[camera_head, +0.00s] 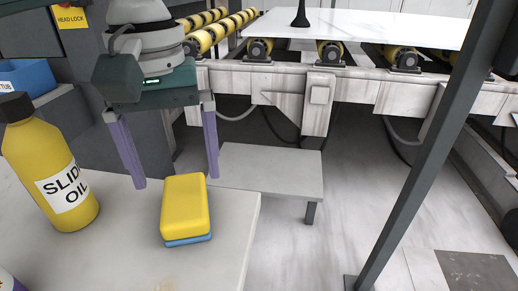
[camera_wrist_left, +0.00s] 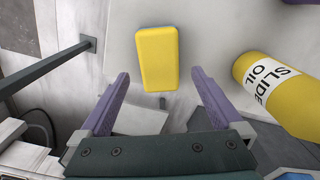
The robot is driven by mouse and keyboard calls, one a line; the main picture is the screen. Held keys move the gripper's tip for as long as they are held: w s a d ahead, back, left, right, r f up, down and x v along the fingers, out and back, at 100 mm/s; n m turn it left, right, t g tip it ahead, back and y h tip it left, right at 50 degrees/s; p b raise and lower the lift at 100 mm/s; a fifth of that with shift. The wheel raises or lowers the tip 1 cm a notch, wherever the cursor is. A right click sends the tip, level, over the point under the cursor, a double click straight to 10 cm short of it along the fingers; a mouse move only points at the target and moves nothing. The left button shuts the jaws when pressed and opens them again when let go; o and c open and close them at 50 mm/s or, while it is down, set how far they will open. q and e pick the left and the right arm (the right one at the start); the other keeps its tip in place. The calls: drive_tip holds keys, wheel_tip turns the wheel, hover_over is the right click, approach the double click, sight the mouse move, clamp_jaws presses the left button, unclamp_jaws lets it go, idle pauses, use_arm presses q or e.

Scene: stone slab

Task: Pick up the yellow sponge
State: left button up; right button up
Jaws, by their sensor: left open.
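The yellow sponge (camera_head: 186,205) has a blue underside and lies flat on the light table, near its right edge. It also shows in the left wrist view (camera_wrist_left: 157,58), at upper middle, beyond the fingertips. My left gripper (camera_head: 176,183) is open, with its purple fingers pointing down above and behind the sponge. In the left wrist view the gripper (camera_wrist_left: 160,75) has its two fingers spread wide with nothing between them. The sponge appears apart from both fingers. My right gripper is not seen.
A yellow slide oil bottle (camera_head: 50,172) stands left of the sponge on the table (camera_head: 118,250). A blue bin (camera_head: 27,77) is at the far left. A low grey step (camera_head: 270,170) and a dark slanted post (camera_head: 428,140) are to the right. A roller conveyor (camera_head: 330,85) runs behind.

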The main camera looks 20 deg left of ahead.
sight(183, 196)
use_arm(q)
wheel_tip(183, 196, down, 6)
drive_tip(key=b, duration=0.2)
drive_tip(key=shift+b, duration=0.3)
drive_tip(key=c, duration=1.3)
drive_tip(key=shift+o, duration=0.2)
wheel_tip(183, 196, up, 20)
drive_tip(key=p, duration=0.7)
